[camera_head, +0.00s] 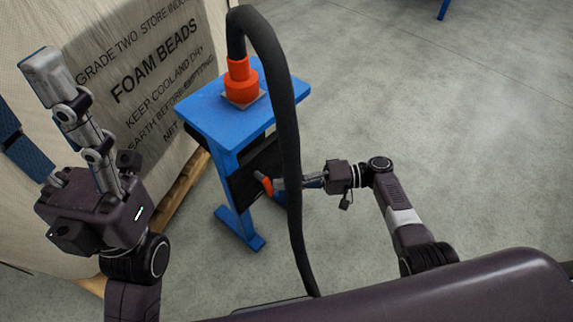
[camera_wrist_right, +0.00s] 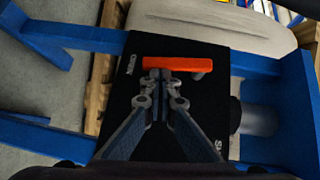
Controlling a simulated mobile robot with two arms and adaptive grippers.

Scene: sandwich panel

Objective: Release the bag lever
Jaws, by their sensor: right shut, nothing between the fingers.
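The orange lever (camera_head: 263,182) is on a black panel (camera_head: 247,185) on the side of the blue stand. In the right wrist view the lever (camera_wrist_right: 185,64) lies crosswise over the black panel (camera_wrist_right: 205,110). My right gripper (camera_head: 280,184) is shut and empty, with its tips right at the lever. In the wrist view the tips of the right gripper (camera_wrist_right: 159,78) overlap the lever's lower edge; I cannot tell whether they touch. My left gripper (camera_head: 45,75) is raised in front of the printed foam-bead bag (camera_head: 165,75), away from the lever; its opening is unclear.
The blue stand (camera_head: 225,117) carries an orange fitting (camera_head: 241,78) with a thick black hose (camera_head: 284,110) looping down past the right gripper. A wooden pallet edge (camera_head: 186,190) lies under the bag. The concrete floor (camera_head: 440,130) at right is clear.

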